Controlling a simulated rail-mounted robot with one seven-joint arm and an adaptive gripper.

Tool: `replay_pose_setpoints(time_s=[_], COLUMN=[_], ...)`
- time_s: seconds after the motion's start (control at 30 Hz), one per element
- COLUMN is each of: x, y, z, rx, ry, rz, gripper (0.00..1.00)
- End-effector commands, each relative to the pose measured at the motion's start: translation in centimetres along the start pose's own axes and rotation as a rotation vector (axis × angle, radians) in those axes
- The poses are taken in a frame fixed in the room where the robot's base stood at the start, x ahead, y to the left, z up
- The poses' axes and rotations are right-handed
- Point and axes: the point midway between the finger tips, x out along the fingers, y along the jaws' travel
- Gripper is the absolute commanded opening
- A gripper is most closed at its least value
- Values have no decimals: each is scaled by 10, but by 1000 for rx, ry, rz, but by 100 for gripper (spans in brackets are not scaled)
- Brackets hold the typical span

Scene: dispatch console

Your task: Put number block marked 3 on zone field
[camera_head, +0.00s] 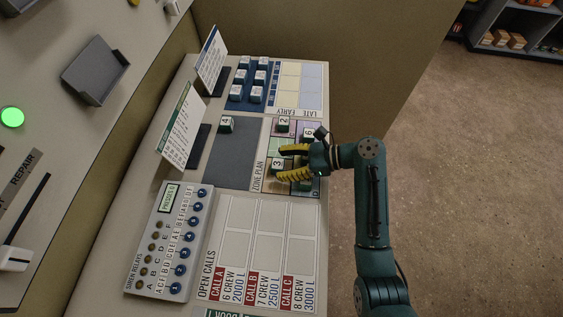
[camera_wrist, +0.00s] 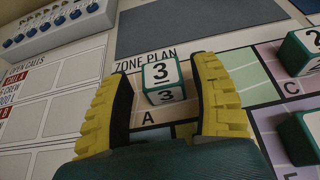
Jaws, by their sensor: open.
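The number block marked 3 (camera_wrist: 162,82) sits upright on the zone plan board (camera_wrist: 237,57), on the tan field lettered A. It also shows in the head view (camera_head: 277,164). My gripper (camera_head: 279,161) is open, with its yellow fingers on either side of the block. In the wrist view the fingers (camera_wrist: 160,90) stand left and right of it, with a gap visible on the left and the right finger close to it. I cannot tell whether either finger touches the block.
A block marked 2 (camera_head: 284,124) and another block (camera_head: 307,132) stand on the zone plan. A block marked 4 (camera_head: 226,124) stands on the dark grey pad (camera_head: 229,160). Several blocks sit on the blue pad. A siren relays panel (camera_head: 168,243) and open calls sheet (camera_head: 257,248) lie nearer.

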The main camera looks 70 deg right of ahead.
Motion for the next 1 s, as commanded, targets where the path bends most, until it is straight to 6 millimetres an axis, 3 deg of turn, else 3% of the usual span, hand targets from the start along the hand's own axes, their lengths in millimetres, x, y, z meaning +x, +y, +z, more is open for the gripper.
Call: replay_pose_setpoints(time_s=[0.3, 0.5, 0.87, 0.97, 1.0], x=[-79, -109, -112, -96, -82], y=[-1, 0, 0, -4, -6], z=[3, 1, 1, 14, 24], rx=[2, 2, -8, -123, -222], ry=[0, 0, 2, 36, 62], rz=[-7, -2, 0, -2, -4], gripper=[62, 62, 62, 62, 62])
